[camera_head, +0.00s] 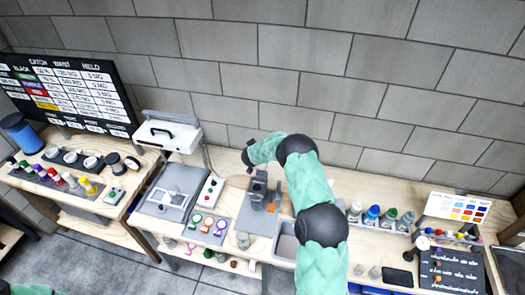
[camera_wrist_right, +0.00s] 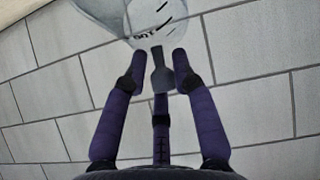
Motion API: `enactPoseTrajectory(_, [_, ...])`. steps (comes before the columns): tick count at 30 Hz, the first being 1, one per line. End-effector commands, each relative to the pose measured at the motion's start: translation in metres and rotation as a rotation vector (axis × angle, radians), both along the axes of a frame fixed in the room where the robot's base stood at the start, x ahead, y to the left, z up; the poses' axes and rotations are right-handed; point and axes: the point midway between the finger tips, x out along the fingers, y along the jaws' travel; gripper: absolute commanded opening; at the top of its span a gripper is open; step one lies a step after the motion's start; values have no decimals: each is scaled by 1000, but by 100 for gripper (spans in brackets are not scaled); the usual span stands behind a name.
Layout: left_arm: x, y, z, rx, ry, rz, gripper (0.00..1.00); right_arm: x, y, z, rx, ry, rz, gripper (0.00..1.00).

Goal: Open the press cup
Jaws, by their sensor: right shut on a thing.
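A dark grey press (camera_head: 257,190) stands on a grey mat on the middle bench. My right arm reaches in from the bottom, and its dark wrist end (camera_head: 248,156) is at the back left of the press. In the right wrist view my right gripper (camera_wrist_right: 159,58) has its purple fingers shut on a dark grey handle (camera_wrist_right: 159,75). A pale round part with dark lettering (camera_wrist_right: 158,24) lies just beyond the fingertips. I cannot make out the cup itself. In the head view the fingers are too small to tell. My left gripper is out of view.
A button box (camera_head: 209,190) and a tray of coloured rings (camera_head: 206,226) are left of the press. A grey bin (camera_head: 287,246) is at the right, partly behind my arm. Several bottles (camera_head: 372,215) stand further right. A block wall (camera_head: 310,70) closes off the back.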

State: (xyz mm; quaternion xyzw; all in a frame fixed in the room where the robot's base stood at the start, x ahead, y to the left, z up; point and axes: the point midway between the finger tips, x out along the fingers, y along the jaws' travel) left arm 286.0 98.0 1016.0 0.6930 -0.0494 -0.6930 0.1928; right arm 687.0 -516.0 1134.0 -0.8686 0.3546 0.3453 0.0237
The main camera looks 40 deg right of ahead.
Motion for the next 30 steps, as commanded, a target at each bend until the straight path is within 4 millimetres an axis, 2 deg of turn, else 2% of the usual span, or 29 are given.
enactPoseTrajectory(1, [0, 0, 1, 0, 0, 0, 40, 5, -3, 8, -7, -14, 1, 0])
enactPoseTrajectory(15, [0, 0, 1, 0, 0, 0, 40, 7, -3, 8, -7, -14, 3, 0])
enactPoseTrajectory(16, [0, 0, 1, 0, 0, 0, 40, 7, -3, 9, -7, -14, 3, 29])
enactPoseTrajectory(18, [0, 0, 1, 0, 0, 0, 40, 7, -3, 8, -7, -14, 3, 44])
enactPoseTrajectory(30, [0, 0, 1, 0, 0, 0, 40, 2, 1, 5, -1, -5, 2, 44])
